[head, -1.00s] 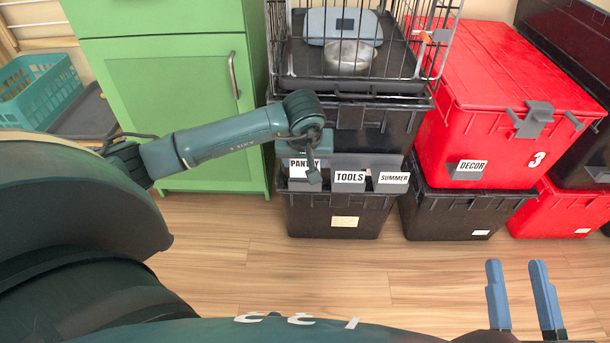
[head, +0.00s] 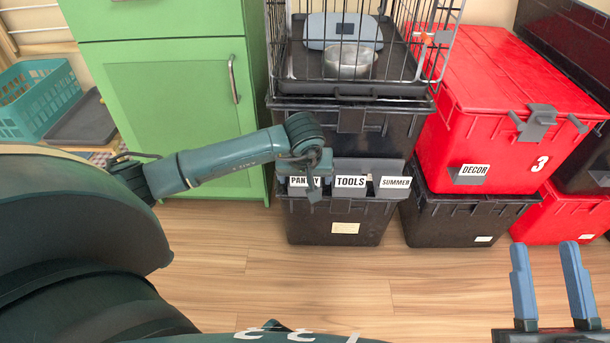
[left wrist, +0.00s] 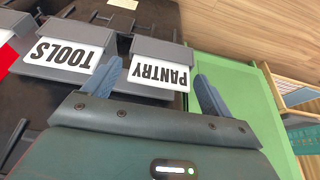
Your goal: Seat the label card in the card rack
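The white PANTRY label card (left wrist: 158,75) is upright at the grey card rack (left wrist: 161,52). In the head view the card (head: 298,182) is partly hidden by my left gripper (head: 314,188). The left wrist view shows my left gripper (left wrist: 160,88) open, its blue fingers one on either side of the card. I cannot tell whether a finger touches it, or how deep the card sits. The TOOLS card (head: 350,181) and SUMMER card (head: 395,182) stand to its right in their own grey holders. My right gripper (head: 548,270) is open and empty at the lower right.
The holders are on the front of a black tote (head: 310,226), below another black tote (head: 390,128) bearing a wire cage (head: 285,60). A red tote (head: 500,130) with a DECOR card (head: 474,170) stands right. A green cabinet (head: 170,100) stands left. The floor in front is clear.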

